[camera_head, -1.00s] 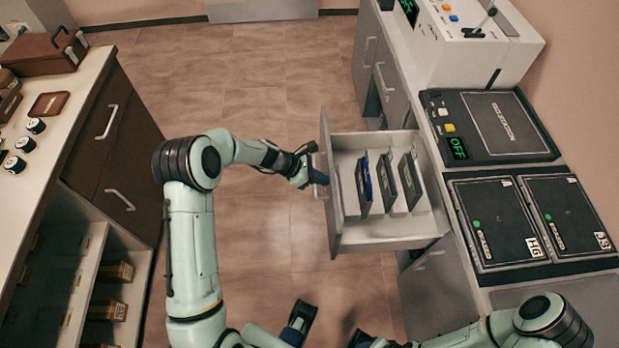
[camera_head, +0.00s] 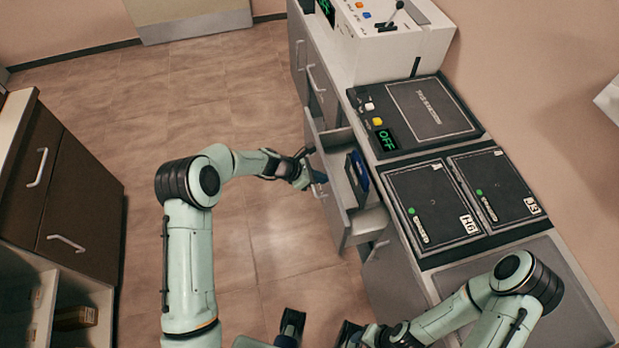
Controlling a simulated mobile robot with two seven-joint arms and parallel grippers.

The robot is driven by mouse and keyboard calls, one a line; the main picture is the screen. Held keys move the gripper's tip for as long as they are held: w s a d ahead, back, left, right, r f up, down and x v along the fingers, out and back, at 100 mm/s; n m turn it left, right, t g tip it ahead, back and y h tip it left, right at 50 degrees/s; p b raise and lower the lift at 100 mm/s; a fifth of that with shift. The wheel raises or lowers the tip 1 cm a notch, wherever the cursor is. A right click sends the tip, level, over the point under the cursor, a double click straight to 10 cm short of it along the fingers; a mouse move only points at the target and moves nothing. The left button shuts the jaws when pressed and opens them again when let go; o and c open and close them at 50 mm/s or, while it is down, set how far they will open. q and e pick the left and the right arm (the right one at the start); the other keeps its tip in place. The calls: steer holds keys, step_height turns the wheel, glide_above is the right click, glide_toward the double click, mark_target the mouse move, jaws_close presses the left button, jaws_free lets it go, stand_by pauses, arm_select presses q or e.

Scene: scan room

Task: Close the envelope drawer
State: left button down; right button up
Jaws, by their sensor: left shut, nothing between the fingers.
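The envelope drawer (camera_head: 333,206) is a grey drawer in the right-hand cabinet, standing partly open. A dark blue-edged envelope (camera_head: 357,178) stands upright inside it; the rest of the inside is hidden under the counter. My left gripper (camera_head: 314,177) is shut with nothing in it, at the outer face of the drawer front near its handle. It seems to touch the front. My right gripper (camera_head: 318,334) is low at the bottom edge of the view, with its two dark fingers wide apart and nothing between them.
The counter (camera_head: 480,262) on the right carries a device with a green OFF display (camera_head: 387,139), two dark panels and a white lever box (camera_head: 385,40). A brown cabinet (camera_head: 70,190) stands at the left. The floor (camera_head: 190,110) between is clear.

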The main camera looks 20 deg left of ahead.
arm_select(q)
steer(key=w+d+p, duration=0.3)
steer(key=w+d, duration=0.2)
steer(key=d, duration=0.3)
arm_select(e)
steer(key=r, duration=0.1)
steer(key=w+r, duration=0.1)
steer(key=r, duration=0.1)
steer(key=shift+w+d+r, duration=0.1)
steer(key=shift+w+r, duration=0.15)
arm_select(q)
steer(key=shift+d, duration=0.1)
